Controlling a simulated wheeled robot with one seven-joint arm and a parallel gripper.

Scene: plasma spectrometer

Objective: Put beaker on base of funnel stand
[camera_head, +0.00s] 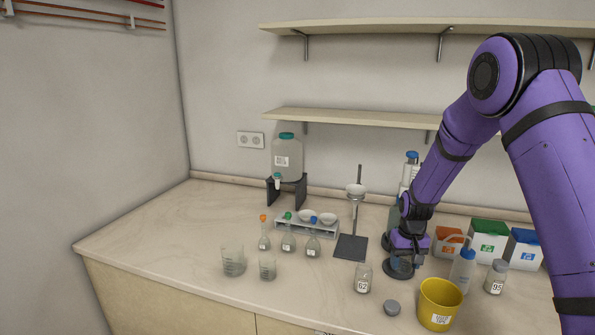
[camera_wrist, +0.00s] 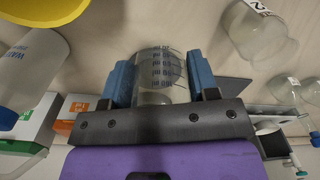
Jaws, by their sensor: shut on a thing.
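A clear glass beaker with blue graduation marks (camera_wrist: 160,70) is between the two blue fingers of my gripper (camera_wrist: 163,82), which is shut on it. In the head view my gripper (camera_head: 402,264) points down low over the bench, right of the funnel stand, and mostly hides the beaker. I cannot tell whether the beaker touches the bench. The funnel stand (camera_head: 357,205) has an upright rod, a white funnel and a flat dark base (camera_head: 350,248). The base looks bare and lies left of my gripper. A dark flat edge, probably this base, shows in the wrist view (camera_wrist: 236,88).
Nearby are a jar labelled 62 (camera_head: 363,278), a grey lid (camera_head: 392,308), a yellow container (camera_head: 438,303), a wash bottle (camera_head: 462,269) and jar 95 (camera_head: 495,277). Two other beakers (camera_head: 233,262) (camera_head: 267,267) and several small flasks (camera_head: 288,240) stand left. The front left bench is clear.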

